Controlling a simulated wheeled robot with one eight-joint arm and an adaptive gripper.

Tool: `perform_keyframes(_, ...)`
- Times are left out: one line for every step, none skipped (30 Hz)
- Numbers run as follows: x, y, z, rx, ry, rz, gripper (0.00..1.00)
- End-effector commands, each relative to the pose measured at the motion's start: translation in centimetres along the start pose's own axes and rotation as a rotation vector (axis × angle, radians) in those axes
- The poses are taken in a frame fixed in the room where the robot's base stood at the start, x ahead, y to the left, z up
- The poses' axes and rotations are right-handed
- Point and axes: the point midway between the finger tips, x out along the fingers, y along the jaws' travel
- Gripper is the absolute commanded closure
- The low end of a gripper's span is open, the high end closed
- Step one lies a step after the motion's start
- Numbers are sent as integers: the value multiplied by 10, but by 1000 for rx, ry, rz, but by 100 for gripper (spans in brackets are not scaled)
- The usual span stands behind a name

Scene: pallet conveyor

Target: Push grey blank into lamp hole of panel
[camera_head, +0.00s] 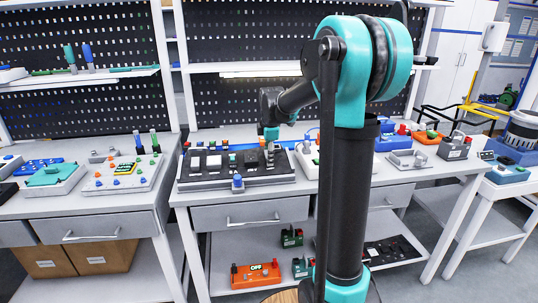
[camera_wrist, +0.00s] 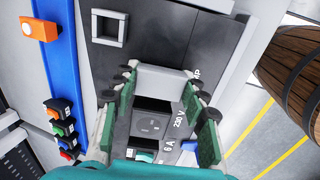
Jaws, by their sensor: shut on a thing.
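The dark panel (camera_head: 215,182) lies on the middle workbench in the head view. In the wrist view its dark face (camera_wrist: 180,30) fills the middle. My gripper (camera_wrist: 162,90) is shut on the light grey blank (camera_wrist: 165,80), with green-padded fingers on both sides. The blank is over the panel beside a partly hidden label ending in "MP". The lamp hole under it is hidden, and I cannot tell how deep the blank sits. In the head view my gripper (camera_head: 270,146) is small at the panel's right part.
A grey-framed square opening (camera_wrist: 109,28) and a dark socket (camera_wrist: 151,122) are on the panel near the blank. A blue strip (camera_wrist: 62,60) with coloured buttons runs along the left. A wooden barrel (camera_wrist: 292,70) stands beyond the bench. Other fixtures crowd the bench to the right.

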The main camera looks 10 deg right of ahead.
Motion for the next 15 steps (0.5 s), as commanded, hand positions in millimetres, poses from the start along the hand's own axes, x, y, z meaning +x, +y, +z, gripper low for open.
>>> perform_keyframes(1,0,0,0,0,0,84)
perform_keyframes(2,0,0,0,0,0,84)
perform_keyframes(2,0,0,0,0,0,84)
perform_keyframes(2,0,0,0,0,0,84)
perform_keyframes(2,0,0,0,0,0,84)
perform_keyframes(2,0,0,0,0,0,84)
perform_keyframes(2,0,0,0,0,0,84)
perform_keyframes(2,0,0,0,0,0,84)
perform_keyframes(2,0,0,0,0,0,84)
perform_keyframes(2,0,0,0,0,0,84)
perform_keyframes(2,0,0,0,0,0,84)
perform_keyframes(2,0,0,0,0,0,84)
perform_keyframes(1,0,0,0,0,0,84)
perform_keyframes(0,0,0,0,0,0,84)
perform_keyframes(-1,0,0,0,0,0,84)
